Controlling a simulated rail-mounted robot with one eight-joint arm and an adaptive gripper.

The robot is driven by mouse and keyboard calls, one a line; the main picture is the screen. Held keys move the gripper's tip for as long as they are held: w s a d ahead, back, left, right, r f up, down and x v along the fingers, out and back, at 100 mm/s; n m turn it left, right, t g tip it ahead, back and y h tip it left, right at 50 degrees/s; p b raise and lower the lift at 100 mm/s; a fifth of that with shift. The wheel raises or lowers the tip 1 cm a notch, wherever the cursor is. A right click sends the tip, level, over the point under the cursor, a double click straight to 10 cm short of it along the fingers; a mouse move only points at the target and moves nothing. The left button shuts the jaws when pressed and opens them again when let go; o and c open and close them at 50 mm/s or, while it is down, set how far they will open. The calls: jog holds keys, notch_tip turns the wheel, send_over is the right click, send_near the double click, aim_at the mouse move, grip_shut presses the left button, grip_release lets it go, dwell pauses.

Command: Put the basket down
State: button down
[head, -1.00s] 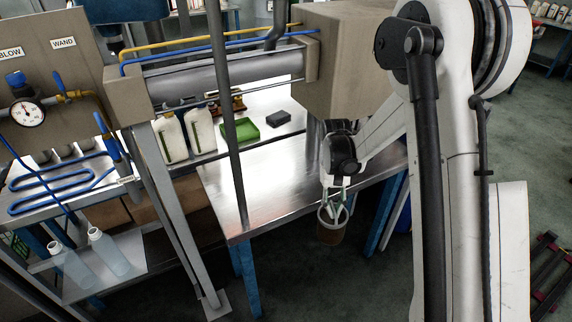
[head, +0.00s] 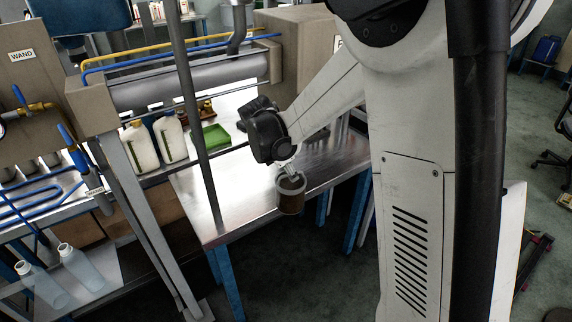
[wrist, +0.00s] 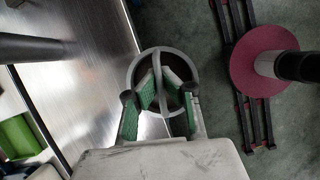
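The basket (head: 290,196), a small brown bucket with a grey rim and a thin handle, hangs below my gripper (head: 286,169) in the head view. It overlaps the front edge of the metal table (head: 240,205); I cannot tell whether it touches the table. In the wrist view the round basket rim (wrist: 131,70) shows beneath my gripper (wrist: 165,80), across the table edge, partly over the floor. The green-padded fingers are on either side of the handle, which they hold. The fingers hide part of the basket's inside.
A vertical grey post (head: 194,130) rises left of my gripper. The tabletop between post and basket is clear.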

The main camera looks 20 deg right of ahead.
jog(key=r+n, duration=0.1)
jog(key=n, duration=0.1)
jog(key=d+r+n+t, duration=0.1)
jog(key=n, duration=0.1)
jog(key=w+r+n+t+y, duration=0.1)
jog(key=n, duration=0.1)
jog(key=shift+d+b, duration=0.3)
jog(key=shift+b, duration=0.05)
jog(key=shift+w+r, duration=0.1)
jog(key=w+a+p, duration=0.1)
jog(key=w+a, duration=0.2)
jog(key=w, duration=0.7)
jog(key=w+a+p, duration=0.1)
jog(key=w+a, duration=0.1)
jog(key=w, duration=0.7)
notch_tip(320, 180, down, 7)
jog(key=shift+n, duration=0.3)
jog(key=shift+w+f, duration=0.1)
jog(key=shift+f, duration=0.15)
jog(key=c, duration=1.9)
grip_release()
jog(key=shift+r, duration=0.1)
jog(key=shift+r, duration=0.1)
